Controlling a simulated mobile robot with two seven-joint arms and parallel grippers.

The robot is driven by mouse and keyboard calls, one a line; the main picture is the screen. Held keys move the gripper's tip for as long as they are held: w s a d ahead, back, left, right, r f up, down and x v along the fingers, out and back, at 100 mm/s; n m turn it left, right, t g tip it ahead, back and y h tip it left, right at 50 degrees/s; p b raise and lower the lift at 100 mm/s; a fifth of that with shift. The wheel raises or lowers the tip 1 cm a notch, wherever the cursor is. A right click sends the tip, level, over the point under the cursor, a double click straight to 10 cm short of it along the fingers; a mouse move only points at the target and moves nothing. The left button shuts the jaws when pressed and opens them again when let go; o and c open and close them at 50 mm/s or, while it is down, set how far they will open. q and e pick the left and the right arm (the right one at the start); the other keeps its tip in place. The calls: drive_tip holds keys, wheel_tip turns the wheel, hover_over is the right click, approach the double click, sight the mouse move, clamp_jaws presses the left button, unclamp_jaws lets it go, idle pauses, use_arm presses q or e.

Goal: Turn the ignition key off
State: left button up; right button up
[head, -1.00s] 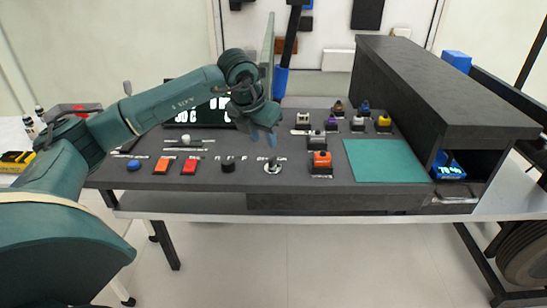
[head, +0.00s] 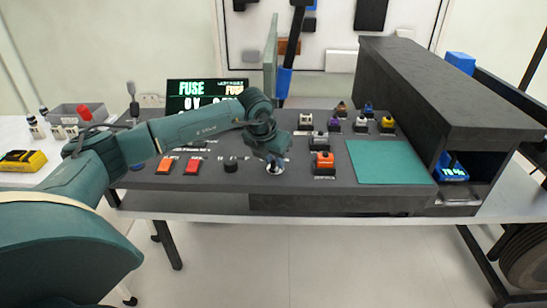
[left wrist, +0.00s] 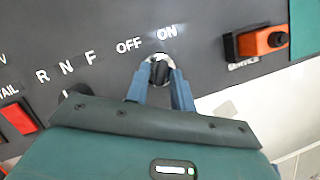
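The ignition key (left wrist: 160,71) has a dark head inside a silver round switch and sits below the white OFF and ON labels in the left wrist view. In the head view the silver switch (head: 275,170) shows at the panel's front edge. My left gripper (head: 274,160) is right over it, pointing down. In the left wrist view its two blue fingers (left wrist: 160,84) stand apart, one on each side of the key head. I cannot tell whether they press on it. Which label the key points to is unclear. My right gripper is out of view.
An orange switch (head: 323,160) marked SERVICE stands to the right of the key. A black selector knob (head: 231,165), a red button (head: 192,167) and an orange button (head: 166,165) lie to the left. A green mat (head: 388,163) is farther right. A lit screen (head: 193,88) stands behind.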

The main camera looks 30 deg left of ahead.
use_arm(q)
clamp_jaws()
drive_tip(key=shift+n, duration=0.3)
drive_tip(key=n, duration=0.1)
drive_tip(key=n+y+b, duration=0.1)
drive_tip(key=shift+w+d+n, duration=0.1)
drive_tip(key=shift+d+n, duration=0.1)
drive_tip(key=shift+n, duration=0.1)
drive_tip(key=n+y, duration=0.1)
drive_tip(key=n, duration=0.1)
drive_tip(key=shift+n, duration=0.4)
drive_tip(key=shift+w+d+n+g+y+b, duration=0.15)
drive_tip(key=shift+n+g+y+b, duration=0.3)
drive_tip(key=shift+n, duration=0.45)
drive_tip(key=shift+n+g+y, duration=0.35)
drive_tip(key=shift+n, duration=0.75)
drive_tip(key=shift+r+n+g, duration=0.1)
drive_tip(key=shift+n+g, duration=0.2)
drive_tip(key=shift+n, duration=0.6)
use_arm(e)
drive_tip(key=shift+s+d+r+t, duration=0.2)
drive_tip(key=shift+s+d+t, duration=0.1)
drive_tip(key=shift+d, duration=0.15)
